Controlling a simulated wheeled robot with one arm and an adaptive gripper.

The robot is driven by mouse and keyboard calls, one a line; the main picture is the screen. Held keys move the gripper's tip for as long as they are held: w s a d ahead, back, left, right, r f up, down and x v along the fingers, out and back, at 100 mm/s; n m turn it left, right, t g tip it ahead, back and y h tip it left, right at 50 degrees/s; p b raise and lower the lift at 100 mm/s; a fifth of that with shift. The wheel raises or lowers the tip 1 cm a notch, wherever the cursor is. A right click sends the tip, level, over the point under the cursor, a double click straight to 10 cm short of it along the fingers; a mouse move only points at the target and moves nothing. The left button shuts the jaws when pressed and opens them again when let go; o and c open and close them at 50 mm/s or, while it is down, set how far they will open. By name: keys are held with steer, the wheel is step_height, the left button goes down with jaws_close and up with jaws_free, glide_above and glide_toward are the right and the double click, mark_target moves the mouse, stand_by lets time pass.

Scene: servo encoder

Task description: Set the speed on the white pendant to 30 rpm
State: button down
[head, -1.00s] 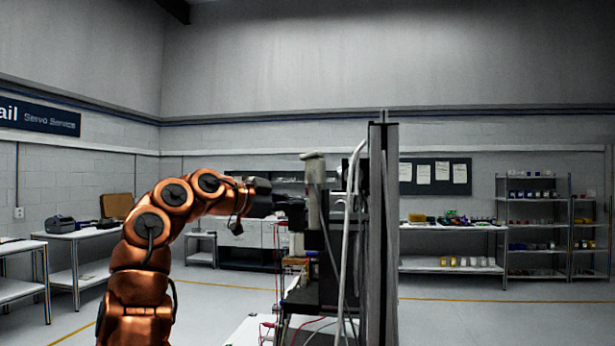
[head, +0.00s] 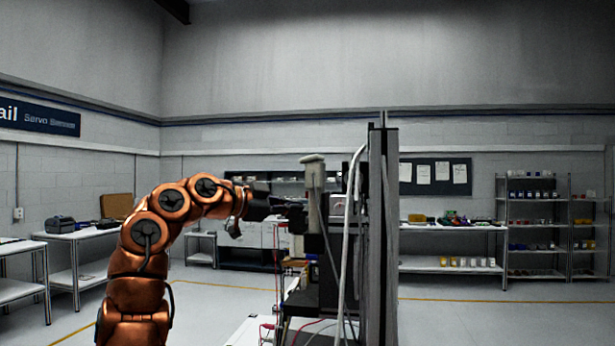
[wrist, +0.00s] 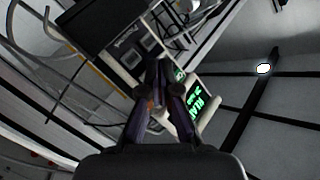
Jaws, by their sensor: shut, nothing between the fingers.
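The white pendant (wrist: 206,117) shows in the wrist view as a pale-framed unit with lit green characters on dark displays. The characters are rotated and partly hidden by my fingers, so I cannot read a speed. In the head view the pendant (head: 315,190) is seen nearly edge-on, upright, with a cable at its side. My gripper (wrist: 160,66) is shut and empty, its fingertips together in front of the pendant's face. In the head view my gripper (head: 302,211) is close to the pendant's left side. I cannot tell whether the tips touch it, and any control under them is hidden.
A tall grey metal post (head: 384,230) stands just right of the pendant, with a pale cable (head: 345,250) hanging beside it. A dark unit with two square windows (wrist: 131,58) is beside the pendant. Red leads hang below. Open floor lies left and behind.

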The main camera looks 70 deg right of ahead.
steer(key=shift+w, duration=0.25)
steer(key=shift+w+a+p, duration=0.15)
steer(key=shift+w+p, duration=1.15)
steer(key=shift+w, duration=0.15)
steer(key=shift+w+a+p, duration=0.15)
steer(key=shift+w+p, duration=1.1)
steer(key=shift+w, duration=0.2)
